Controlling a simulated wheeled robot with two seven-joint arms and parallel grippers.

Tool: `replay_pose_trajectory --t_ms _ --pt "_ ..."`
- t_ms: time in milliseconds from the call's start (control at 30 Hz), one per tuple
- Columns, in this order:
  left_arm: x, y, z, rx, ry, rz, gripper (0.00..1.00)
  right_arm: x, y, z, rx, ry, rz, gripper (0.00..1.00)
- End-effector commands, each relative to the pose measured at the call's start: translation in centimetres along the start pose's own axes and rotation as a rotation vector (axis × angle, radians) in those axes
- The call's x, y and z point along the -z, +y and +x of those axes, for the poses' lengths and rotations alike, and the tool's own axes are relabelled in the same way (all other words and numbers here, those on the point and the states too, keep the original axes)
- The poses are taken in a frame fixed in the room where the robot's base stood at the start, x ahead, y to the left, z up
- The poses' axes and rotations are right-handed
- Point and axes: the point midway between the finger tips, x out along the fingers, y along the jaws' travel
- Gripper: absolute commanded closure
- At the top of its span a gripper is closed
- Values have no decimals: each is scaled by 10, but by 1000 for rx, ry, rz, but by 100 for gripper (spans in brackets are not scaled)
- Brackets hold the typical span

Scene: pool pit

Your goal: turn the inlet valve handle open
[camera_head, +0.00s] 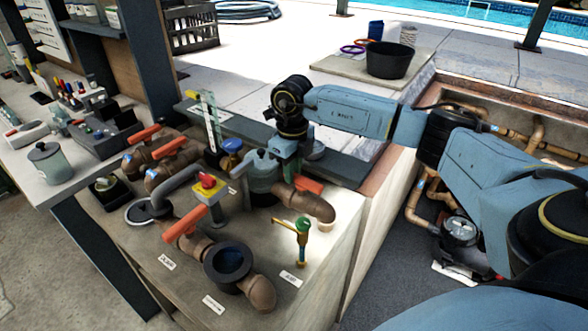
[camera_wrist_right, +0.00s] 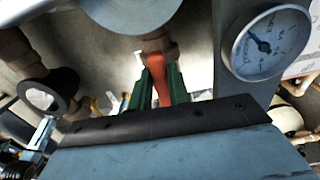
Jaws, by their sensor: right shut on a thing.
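An orange valve handle (camera_head: 308,184) sits on a brown pipe fitting at the back right of the pit-side counter. My right gripper (camera_head: 291,165) reaches down to it from above, partly hidden behind its own wrist and the grey-green valve body. In the right wrist view, the green fingers of my right gripper (camera_wrist_right: 161,90) are shut on the orange handle (camera_wrist_right: 158,68), one on each side. Other orange handles stand on pipes at the left (camera_head: 145,133), beside it (camera_head: 172,148), and at the front (camera_head: 184,222). The labels are too small to read. My left gripper is not in view.
A dial gauge (camera_wrist_right: 270,42) is close beside the gripper. A red knob on a yellow block (camera_head: 207,183), a green-handled brass tap (camera_head: 303,227) and a dark open pipe ring (camera_head: 228,265) stand nearby. A black bucket (camera_head: 390,60) is behind.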

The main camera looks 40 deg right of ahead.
Motion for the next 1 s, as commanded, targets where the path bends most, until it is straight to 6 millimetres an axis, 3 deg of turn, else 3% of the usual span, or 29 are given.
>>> replay_pose_trajectory --t_ms 633,667,800,1000 --pt "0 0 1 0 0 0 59 -1 1 -2 1 -5 -50 100" --pt "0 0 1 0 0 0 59 -1 1 -2 1 -5 -50 79" --pt "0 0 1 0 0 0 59 -1 1 -1 1 -4 -49 61" --pt "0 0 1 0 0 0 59 0 1 -1 0 -2 -48 60"
